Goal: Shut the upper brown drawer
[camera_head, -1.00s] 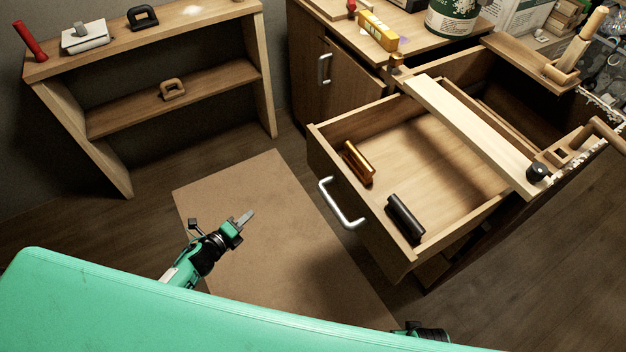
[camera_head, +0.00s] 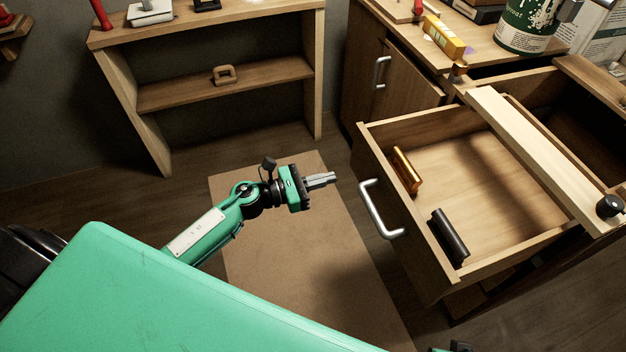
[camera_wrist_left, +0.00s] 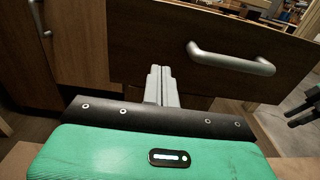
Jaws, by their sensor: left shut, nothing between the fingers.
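The upper brown drawer (camera_head: 490,180) stands pulled out at the right of the head view, with its front panel (camera_head: 408,215) facing my left arm. A silver bar handle (camera_head: 379,212) is on that panel; it also shows in the left wrist view (camera_wrist_left: 230,60). Inside the drawer lie a gold handle-shaped piece (camera_head: 406,170) and a black one (camera_head: 449,238). My left gripper (camera_head: 332,178) is shut and empty, a short way left of the drawer front, apart from it. In the left wrist view its fingers (camera_wrist_left: 161,80) point at the panel, left of the handle. At most a sliver of my right arm shows.
A light wooden plank (camera_head: 545,155) lies across the drawer's back part. A cabinet door with a handle (camera_head: 380,73) is behind. An open wooden shelf (camera_head: 230,85) stands at the back left. A brown mat (camera_head: 290,250) lies on the clear floor.

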